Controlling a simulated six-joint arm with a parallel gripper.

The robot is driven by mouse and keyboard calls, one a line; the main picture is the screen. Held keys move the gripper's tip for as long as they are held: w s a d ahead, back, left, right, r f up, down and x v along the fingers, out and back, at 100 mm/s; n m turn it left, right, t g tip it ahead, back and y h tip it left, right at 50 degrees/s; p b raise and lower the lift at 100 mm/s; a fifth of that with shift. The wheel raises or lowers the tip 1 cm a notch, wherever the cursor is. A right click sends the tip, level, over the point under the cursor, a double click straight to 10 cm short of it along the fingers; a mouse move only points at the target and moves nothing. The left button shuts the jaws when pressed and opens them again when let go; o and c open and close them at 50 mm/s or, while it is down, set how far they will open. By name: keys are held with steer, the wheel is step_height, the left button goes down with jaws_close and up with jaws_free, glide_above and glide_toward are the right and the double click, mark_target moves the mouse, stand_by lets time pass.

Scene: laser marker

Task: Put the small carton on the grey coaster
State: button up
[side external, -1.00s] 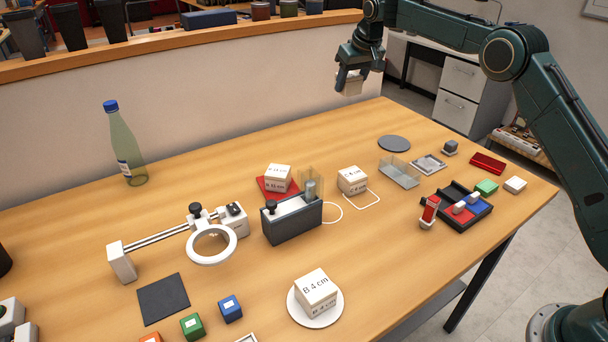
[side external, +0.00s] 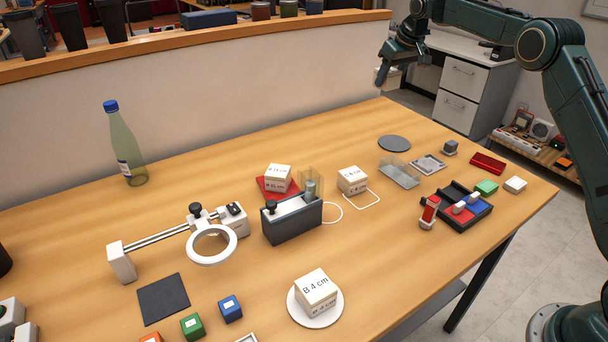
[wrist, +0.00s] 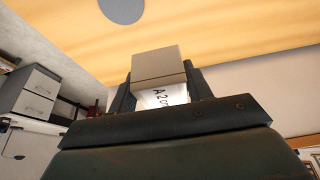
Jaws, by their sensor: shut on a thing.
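My gripper (side external: 387,76) is high at the back of the table, shut on the small carton (wrist: 159,65). The carton is pale with a white label band reading "A 2 c…", and its rest is hidden by the fingers. In the side view the carton (side external: 394,77) is mostly hidden behind a dark finger. The grey coaster (side external: 394,143) is a flat round disc lying bare near the table's back edge. In the side view it is well below my gripper. The coaster also shows at the top of the wrist view (wrist: 122,9).
A clear open box (side external: 400,173), a grey square frame (side external: 429,164) and a small dark cube (side external: 450,148) stand near the coaster. A white carton (side external: 352,180) is to its left front. A low wall (side external: 250,100) runs behind the table.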

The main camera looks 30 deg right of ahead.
glide_above(400, 146)
steer(key=s, duration=0.2)
steer(key=shift+w+r, duration=0.2)
steer(key=shift+f, duration=0.1)
step_height(400, 146, down, 20)
steer(key=shift+r, duration=0.1)
stand_by(0.8)
steer(key=o, duration=1)
